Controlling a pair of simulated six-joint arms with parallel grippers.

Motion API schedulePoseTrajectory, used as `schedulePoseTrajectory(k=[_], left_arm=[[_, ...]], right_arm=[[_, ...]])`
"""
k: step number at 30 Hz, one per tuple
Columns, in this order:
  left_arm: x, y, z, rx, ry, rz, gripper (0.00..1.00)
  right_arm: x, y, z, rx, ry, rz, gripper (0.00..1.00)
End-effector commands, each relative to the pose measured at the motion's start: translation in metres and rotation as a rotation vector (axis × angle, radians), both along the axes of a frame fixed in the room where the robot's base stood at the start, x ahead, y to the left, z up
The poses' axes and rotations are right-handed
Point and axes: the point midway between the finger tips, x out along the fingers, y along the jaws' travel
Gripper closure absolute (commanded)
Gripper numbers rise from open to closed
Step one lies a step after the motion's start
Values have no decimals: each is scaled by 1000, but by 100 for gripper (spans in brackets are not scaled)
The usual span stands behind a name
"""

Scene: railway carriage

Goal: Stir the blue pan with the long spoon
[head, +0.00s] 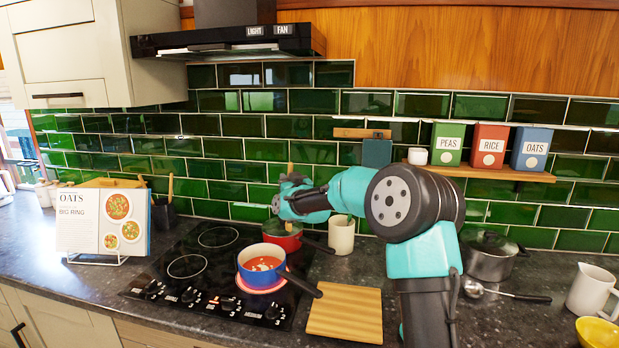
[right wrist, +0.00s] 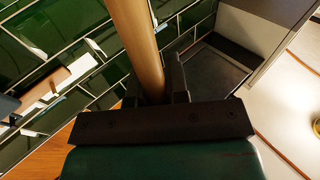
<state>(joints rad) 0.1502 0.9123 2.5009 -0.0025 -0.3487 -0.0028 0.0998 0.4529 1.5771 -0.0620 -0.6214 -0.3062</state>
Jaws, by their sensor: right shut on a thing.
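The blue pan (head: 258,279) stands on a glowing front ring of the hob, its dark handle pointing to the lower right. It holds red-orange food with pale bits. My right gripper (head: 287,198) is behind and above the blue pan, near the red pan. It is shut on a wooden handle (head: 290,168), which I take to be the long spoon's. The handle (right wrist: 137,45) also shows between the jaws in the right wrist view. The spoon's lower end is hard to make out, so I cannot tell whether it touches the red pan. My left gripper is not in view.
A red pan (head: 271,231) stands behind the blue pan. A cream mug (head: 341,238) and a striped board (head: 345,312) are to the right. A ladle (head: 510,295) and a dark pot (head: 488,262) lie further right. A cookbook (head: 117,222) stands left of the hob.

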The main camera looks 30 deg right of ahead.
Motion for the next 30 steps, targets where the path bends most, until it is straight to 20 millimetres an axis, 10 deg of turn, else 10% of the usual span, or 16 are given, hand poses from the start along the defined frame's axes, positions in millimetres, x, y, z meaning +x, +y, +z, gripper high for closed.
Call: schedulePoseTrajectory(k=[9,30], left_arm=[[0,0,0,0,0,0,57],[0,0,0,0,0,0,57]], right_arm=[[-19,75,-1,89,-64,-5,100],[-20,80,-11,95,-68,-8,100]])
